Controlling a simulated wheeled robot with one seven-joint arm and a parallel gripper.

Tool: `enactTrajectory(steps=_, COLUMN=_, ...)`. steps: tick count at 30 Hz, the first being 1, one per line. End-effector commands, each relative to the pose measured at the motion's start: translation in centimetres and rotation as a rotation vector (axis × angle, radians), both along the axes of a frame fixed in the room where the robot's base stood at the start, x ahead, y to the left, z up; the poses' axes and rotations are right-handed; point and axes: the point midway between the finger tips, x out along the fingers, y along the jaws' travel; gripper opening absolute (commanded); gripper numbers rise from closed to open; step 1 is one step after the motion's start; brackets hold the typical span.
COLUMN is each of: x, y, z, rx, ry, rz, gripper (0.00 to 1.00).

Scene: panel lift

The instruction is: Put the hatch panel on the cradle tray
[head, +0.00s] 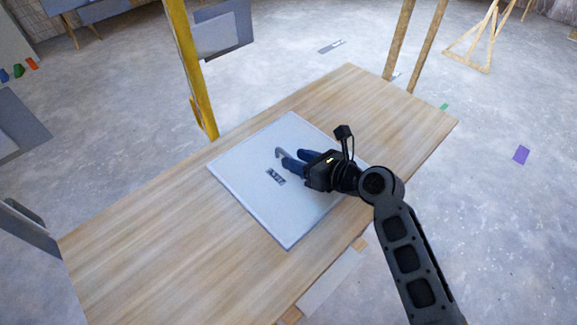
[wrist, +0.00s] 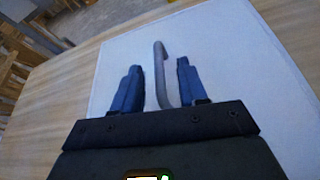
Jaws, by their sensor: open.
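The hatch panel (head: 250,165) is a flat, pale grey-white square lying on the wooden table. It has a grey bar handle (head: 281,153) and a small dark marking beside it. My gripper (head: 288,161) reaches in from the right, low over the panel, with its blue fingers at the handle. In the wrist view the fingers (wrist: 158,72) are apart, and the handle (wrist: 161,75) stands between them with a gap showing on each side. The handle's near end is hidden by the gripper body. I cannot make out a cradle tray for certain in either view.
The wooden table (head: 130,240) is bare to the left of the panel and at its far right end. A yellow post (head: 188,65) rises behind the table's far edge. Wooden posts (head: 412,45) stand beyond it. A purple piece (head: 521,154) lies on the floor at right.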

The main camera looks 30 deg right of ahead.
Motion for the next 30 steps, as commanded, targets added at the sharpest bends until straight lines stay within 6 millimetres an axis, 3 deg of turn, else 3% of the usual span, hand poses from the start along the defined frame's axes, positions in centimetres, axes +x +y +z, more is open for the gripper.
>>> enactTrajectory(steps=6, x=2.4, y=1.1, z=-1.2, rx=-0.001, ry=0.000, rz=0.000, gripper=0.42)
enactTrajectory(steps=15, x=2.8, y=1.3, z=-1.4, rx=-0.001, ry=0.000, rz=-0.002, gripper=0.42)
enactTrajectory(steps=28, x=2.7, y=1.3, z=-1.4, rx=-0.001, ry=0.000, rz=-0.002, gripper=0.02)
enactTrajectory(steps=30, x=2.7, y=1.3, z=-1.4, rx=-0.001, ry=0.000, rz=-0.002, gripper=0.00)
